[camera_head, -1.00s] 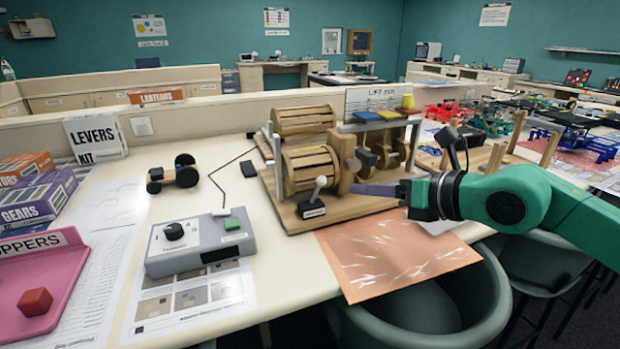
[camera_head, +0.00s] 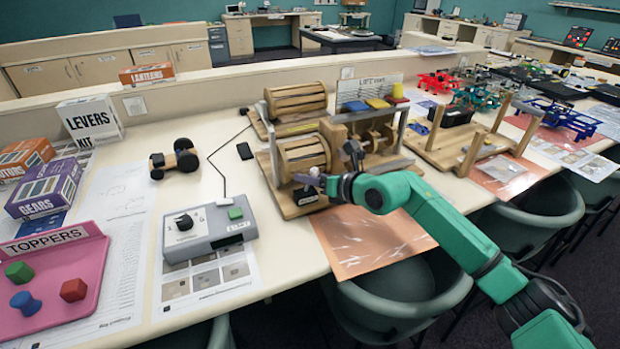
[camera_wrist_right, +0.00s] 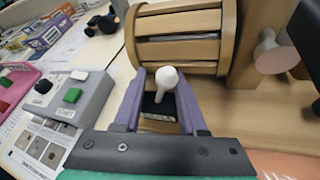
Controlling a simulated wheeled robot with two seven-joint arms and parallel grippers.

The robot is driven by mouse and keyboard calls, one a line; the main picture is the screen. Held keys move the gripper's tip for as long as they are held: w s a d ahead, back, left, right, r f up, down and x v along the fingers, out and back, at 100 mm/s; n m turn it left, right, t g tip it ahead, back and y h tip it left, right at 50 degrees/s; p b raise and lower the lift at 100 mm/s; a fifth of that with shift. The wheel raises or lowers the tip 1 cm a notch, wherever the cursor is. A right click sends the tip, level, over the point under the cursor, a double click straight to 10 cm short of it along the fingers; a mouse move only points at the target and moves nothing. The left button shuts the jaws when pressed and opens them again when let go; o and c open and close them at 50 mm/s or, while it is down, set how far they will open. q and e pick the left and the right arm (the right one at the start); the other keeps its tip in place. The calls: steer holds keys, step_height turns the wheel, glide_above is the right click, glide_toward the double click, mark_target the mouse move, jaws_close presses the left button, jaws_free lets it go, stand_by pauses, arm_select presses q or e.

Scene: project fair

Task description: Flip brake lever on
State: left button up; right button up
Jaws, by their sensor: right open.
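The brake lever (camera_wrist_right: 166,80) has a white round knob on a black base with a label, at the front of the wooden lift model (camera_head: 300,157). In the head view its black base (camera_head: 305,196) shows, and my gripper partly covers the lever. My right gripper (camera_head: 308,180) reaches in from the right at the lever. In the right wrist view my right gripper (camera_wrist_right: 160,84) is open, with one purple finger on each side of the lever. I cannot tell whether either finger touches it. My left gripper is not in view.
A grey control box (camera_head: 208,232) with a dial and green button stands left of the model. A copper-coloured sheet (camera_head: 372,242) lies in front. A small wheeled car (camera_head: 174,160) and pink toppers tray (camera_head: 85,285) are further left. Chairs (camera_head: 400,305) stand at the table edge.

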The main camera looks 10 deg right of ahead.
steer(key=shift+c, duration=0.7)
jaws_close()
steer(key=shift+d+f+b, duration=0.1)
steer(key=shift+f+b, duration=0.25)
steer(key=shift+b, duration=0.4)
steer(key=shift+d+m+y+b, duration=0.1)
steer(key=shift+m+y+b, duration=0.2)
steer(key=shift+m+b, duration=0.1)
steer(key=shift+r, duration=0.3)
steer(key=shift+o, duration=0.7)
jaws_free()
steer(key=shift+d, duration=0.1)
